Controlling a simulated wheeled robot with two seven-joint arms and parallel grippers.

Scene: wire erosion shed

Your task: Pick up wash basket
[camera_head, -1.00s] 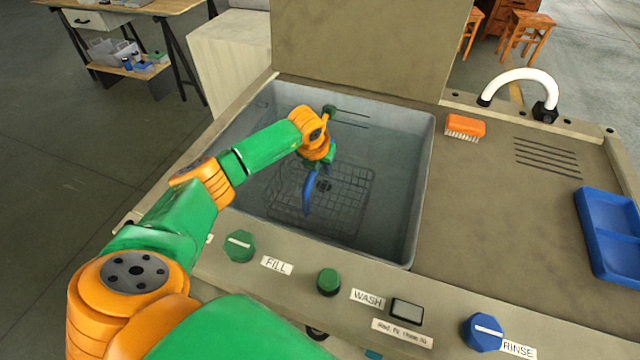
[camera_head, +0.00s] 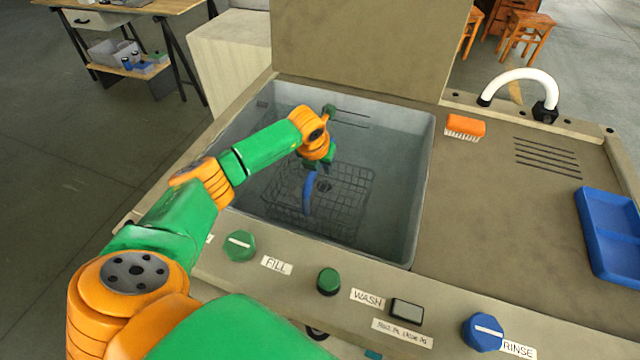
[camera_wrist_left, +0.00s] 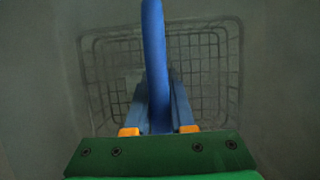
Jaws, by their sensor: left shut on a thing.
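The wash basket (camera_head: 345,195) is a dark wire mesh basket low inside the grey wash tank (camera_head: 425,150). It has a blue handle (camera_head: 309,192) that stands up toward the head camera. My left gripper (camera_head: 312,172) reaches down into the tank and is shut on the blue handle. In the left wrist view, the fingers of my left gripper (camera_wrist_left: 160,120) close around the handle (camera_wrist_left: 153,50), with the basket's mesh (camera_wrist_left: 205,70) beyond. Whether the basket touches the tank floor cannot be told. My right gripper is not in view.
The tank's raised lid (camera_head: 365,45) stands behind it. The front panel holds a green FILL knob (camera_head: 240,245), a green button (camera_head: 328,281) and a blue RINSE knob (camera_head: 482,331). An orange brush (camera_head: 465,126), a white curved pipe (camera_head: 520,76) and a blue tray (camera_head: 610,240) are at right.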

